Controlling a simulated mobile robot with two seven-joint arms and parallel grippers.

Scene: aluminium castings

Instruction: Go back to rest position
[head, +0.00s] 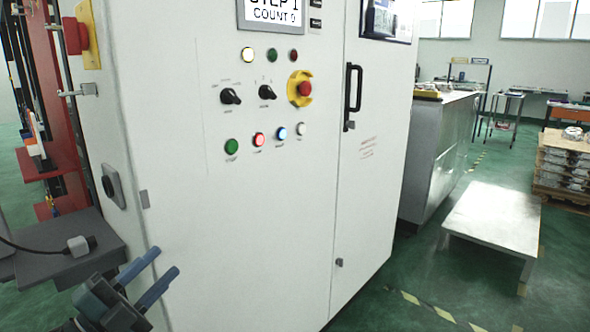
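My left gripper (165,261) shows at the lower left of the head view. Its two blue fingers are apart with nothing between them, and they point up and right in front of the lower part of a white control cabinet (270,210). I cannot tell whether the fingertips touch the cabinet. The cabinet carries a screen (271,13) reading "STEP 1 COUNT 0", lit buttons, two black knobs and a red emergency stop (304,89) on yellow. My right gripper is not in view.
A grey shelf (60,262) with a cable plug stands left of my gripper, beside a red machine frame (68,170). A low white table (494,217) and a pallet of stacked castings (567,170) stand at the right. Green floor is free at the lower right.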

